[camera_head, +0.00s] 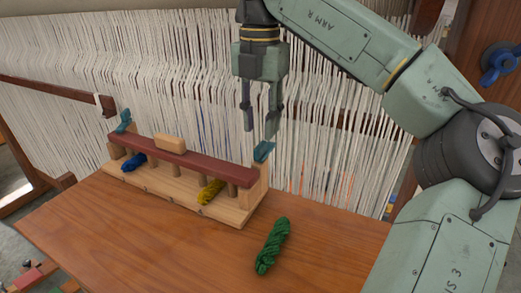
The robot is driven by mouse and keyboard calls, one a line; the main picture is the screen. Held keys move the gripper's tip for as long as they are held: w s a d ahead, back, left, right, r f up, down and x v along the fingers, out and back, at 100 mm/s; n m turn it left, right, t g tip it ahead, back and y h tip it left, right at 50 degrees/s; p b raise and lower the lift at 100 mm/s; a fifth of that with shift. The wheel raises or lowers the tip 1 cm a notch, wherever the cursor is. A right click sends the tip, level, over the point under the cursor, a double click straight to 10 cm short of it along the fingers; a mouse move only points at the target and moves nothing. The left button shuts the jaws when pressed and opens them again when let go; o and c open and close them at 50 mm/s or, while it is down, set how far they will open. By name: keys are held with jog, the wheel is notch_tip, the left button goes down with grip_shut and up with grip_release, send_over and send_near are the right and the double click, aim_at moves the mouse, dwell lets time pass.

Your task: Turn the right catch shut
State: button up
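The right catch (263,152) is a small teal piece on top of the right end post of a wooden skein rack (232,213). It looks tilted, and I cannot tell whether it reaches over the dark red bar (195,162). A matching left catch (123,121) stands tilted up at the rack's left end. My gripper (259,131) points down just above the right catch. Its two fingers are apart with nothing seen between them. The right fingertip is close to the catch's top, and I cannot tell if they touch.
A blue skein (133,162) and a yellow skein (210,192) lie in the rack under the bar, which has a pale wooden handle (170,143). A green skein (272,246) lies on the wooden table (130,240). White loom threads (335,150) hang close behind.

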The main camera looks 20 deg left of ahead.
aim_at(260, 145)
jog(key=shift+f, duration=2.4)
grip_shut()
